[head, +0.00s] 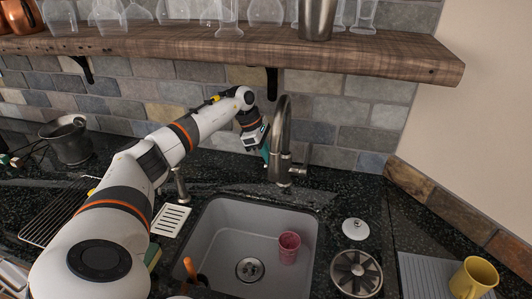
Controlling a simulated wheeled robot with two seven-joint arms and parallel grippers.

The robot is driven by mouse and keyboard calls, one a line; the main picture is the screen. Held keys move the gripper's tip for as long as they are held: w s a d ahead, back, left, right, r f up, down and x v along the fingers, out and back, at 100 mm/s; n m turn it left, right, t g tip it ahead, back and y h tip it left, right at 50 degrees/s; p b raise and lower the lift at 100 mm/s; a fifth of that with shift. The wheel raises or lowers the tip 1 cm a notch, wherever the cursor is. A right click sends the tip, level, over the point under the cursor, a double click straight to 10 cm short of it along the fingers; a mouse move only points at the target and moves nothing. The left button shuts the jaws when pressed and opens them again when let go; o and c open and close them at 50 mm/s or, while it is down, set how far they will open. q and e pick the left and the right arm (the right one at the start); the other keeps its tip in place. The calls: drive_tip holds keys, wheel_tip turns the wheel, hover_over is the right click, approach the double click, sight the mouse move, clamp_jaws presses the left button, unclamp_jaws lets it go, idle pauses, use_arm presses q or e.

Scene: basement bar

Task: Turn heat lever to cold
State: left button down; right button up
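The metal faucet (277,150) stands behind the sink, with its tall curved spout upright. Its heat lever (306,158) is a thin upright handle on the right side of the faucet body. My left gripper (266,152) is just left of the spout, pointing down and right, with a teal part at its tip. The tip is small and partly against the spout, so I cannot tell if it touches the faucet or whether the fingers are open. The lever is on the other side of the spout from the gripper. My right gripper is not in view.
The grey sink (215,222) holds a pink cup (289,247). A wooden shelf (200,45) with glasses hangs above the faucet. A white lid (355,229), a round dark drain-like piece (356,273) and a yellow mug (474,278) are to the right.

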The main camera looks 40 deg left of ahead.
use_arm(q)
drive_tip(key=shift+g, duration=0.3)
drive_tip(key=c, duration=1.6)
unclamp_jaws()
drive_tip(key=shift+o, duration=0.2)
drive_tip(key=b+v, duration=0.2)
drive_tip(key=v, duration=0.5)
drive_tip(key=shift+a, duration=0.2)
drive_tip(key=shift+r, duration=0.15)
